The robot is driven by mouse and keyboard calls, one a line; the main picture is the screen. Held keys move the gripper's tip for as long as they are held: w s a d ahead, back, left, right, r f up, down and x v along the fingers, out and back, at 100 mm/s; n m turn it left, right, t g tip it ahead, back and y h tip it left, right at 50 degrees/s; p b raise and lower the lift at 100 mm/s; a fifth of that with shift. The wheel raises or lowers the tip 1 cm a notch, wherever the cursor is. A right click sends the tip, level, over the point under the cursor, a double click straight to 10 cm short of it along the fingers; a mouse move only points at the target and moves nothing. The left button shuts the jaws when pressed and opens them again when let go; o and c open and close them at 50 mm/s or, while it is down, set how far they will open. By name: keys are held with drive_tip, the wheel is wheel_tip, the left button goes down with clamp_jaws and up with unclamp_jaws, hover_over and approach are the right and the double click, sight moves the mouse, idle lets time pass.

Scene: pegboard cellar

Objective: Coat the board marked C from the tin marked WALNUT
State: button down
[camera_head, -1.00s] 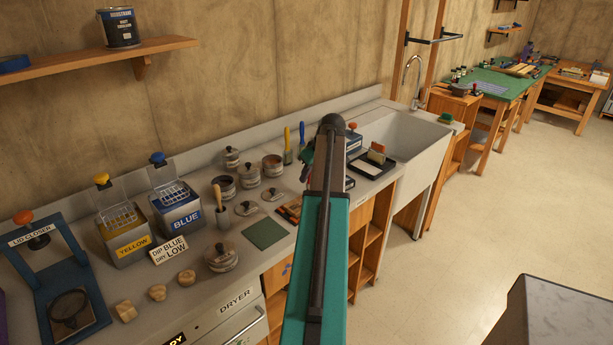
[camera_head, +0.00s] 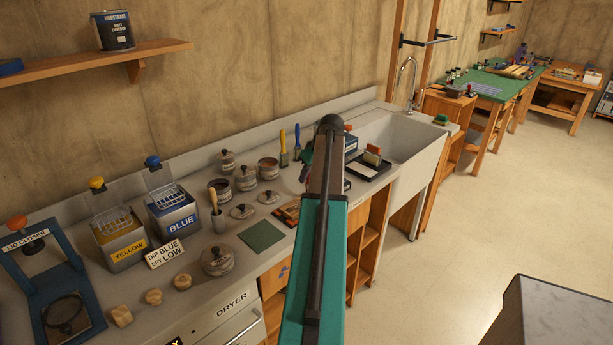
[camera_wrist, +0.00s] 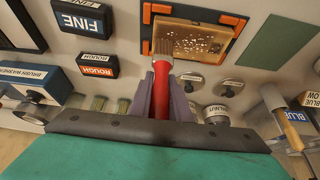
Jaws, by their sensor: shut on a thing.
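My gripper (camera_wrist: 162,88) is shut on a red-handled brush (camera_wrist: 161,98) in the wrist view. The brush's bristles point up the picture and overlap a speckled wooden board (camera_wrist: 208,43) in a dark holder with orange corners. I cannot tell whether they touch it. No letter C is readable on the board. A tin (camera_wrist: 216,115) in the wrist view has a small label that seems to read WALNUT.
Loose lids (camera_head: 242,211) and a green mat (camera_head: 262,236) lie nearby. FINE (camera_wrist: 82,18) and ROUGH (camera_wrist: 98,65) blocks sit beside the holder. Yellow (camera_head: 120,239) and blue (camera_head: 173,212) dip tanks stand left. A sink (camera_head: 402,140) is right; open floor lies beyond.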

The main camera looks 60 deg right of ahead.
drive_tip(key=shift+d, duration=0.15)
drive_tip(key=shift+s+d, duration=0.25)
drive_tip(key=shift+d, duration=0.35)
drive_tip(key=shift+a, duration=0.15)
drive_tip(key=shift+w+a+f, duration=0.1)
drive_tip(key=shift+w+a, duration=0.15)
drive_tip(key=shift+a, duration=0.45)
drive_tip(key=shift+a, duration=0.15)
drive_tip(key=shift+w+a, duration=0.3)
drive_tip(key=shift+a, duration=0.35)
drive_tip(key=shift+w+a, duration=0.25)
drive_tip(key=shift+a, duration=0.5)
drive_tip(key=shift+a, duration=0.15)
